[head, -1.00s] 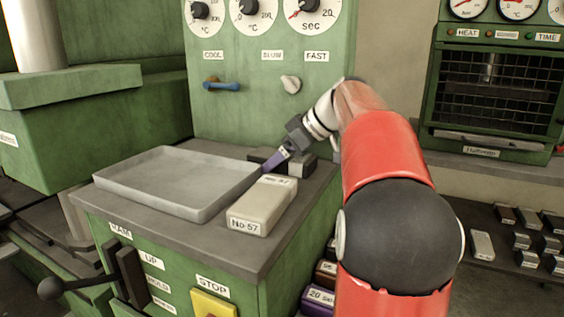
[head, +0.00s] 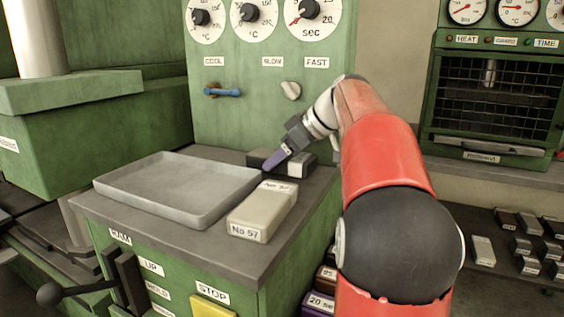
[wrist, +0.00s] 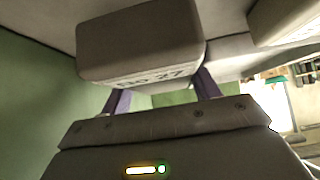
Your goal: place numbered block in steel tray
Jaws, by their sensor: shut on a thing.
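The steel tray (head: 135,191) is a shallow grey tray on the green machine's top, and its inside is empty. A dark numbered block (head: 299,167) lies on the same top, behind the tray's right end. My gripper (head: 272,162), with purple fingers, is shut on this block. In the wrist view the block (wrist: 140,40) sits between the fingers (wrist: 162,95), and its label seems to read No 27. The block's underside is hidden, so I cannot tell whether it still touches the top.
A pale block marked No 57 (head: 262,210) lies right of the tray, close in front of the held block. A green panel with dials (head: 270,110) rises behind. A shelf with several small blocks (head: 520,245) is at the right.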

